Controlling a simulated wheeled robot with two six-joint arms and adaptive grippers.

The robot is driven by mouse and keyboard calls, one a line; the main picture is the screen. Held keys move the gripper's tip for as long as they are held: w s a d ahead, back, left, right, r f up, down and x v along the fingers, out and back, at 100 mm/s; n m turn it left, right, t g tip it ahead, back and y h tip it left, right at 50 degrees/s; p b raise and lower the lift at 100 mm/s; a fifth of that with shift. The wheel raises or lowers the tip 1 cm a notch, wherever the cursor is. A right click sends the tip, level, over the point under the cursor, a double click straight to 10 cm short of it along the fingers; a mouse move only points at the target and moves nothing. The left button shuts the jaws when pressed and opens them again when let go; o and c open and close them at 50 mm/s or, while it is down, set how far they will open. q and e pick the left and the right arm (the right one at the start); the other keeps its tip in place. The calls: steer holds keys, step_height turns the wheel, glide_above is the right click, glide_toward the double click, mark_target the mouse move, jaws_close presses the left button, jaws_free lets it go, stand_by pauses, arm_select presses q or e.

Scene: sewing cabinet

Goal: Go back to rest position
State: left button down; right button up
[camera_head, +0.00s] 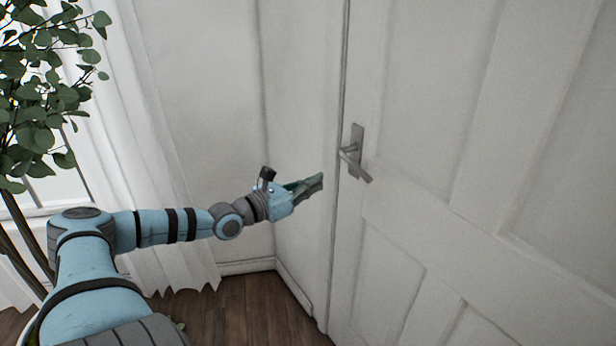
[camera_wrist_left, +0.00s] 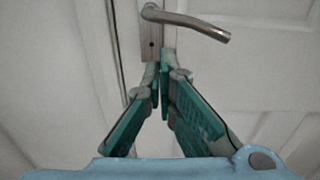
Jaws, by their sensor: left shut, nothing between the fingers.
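My left gripper (camera_head: 318,184) is shut and empty in the head view, pointing right toward the white door (camera_head: 412,225). It is a little left of and below the metal door handle (camera_head: 356,165), with a gap between them in the picture. In the left wrist view the closed fingertips of my left gripper (camera_wrist_left: 164,68) meet just below the handle's plate, and the handle (camera_wrist_left: 188,22) shows above them. The lever points to the right and slopes down. The door looks closed against its frame. My right gripper is in neither view.
A leafy plant (camera_head: 45,95) stands at the left, close to my left arm. A white curtain (camera_head: 150,130) hangs by the window behind it. Bare wall (camera_head: 205,100) and a skirting board lie behind the arm. The wooden floor (camera_head: 245,310) below is clear where it shows.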

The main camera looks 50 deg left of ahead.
arm_select(q)
steer(key=shift+s+a, duration=0.1)
steer(key=shift+s, duration=0.35)
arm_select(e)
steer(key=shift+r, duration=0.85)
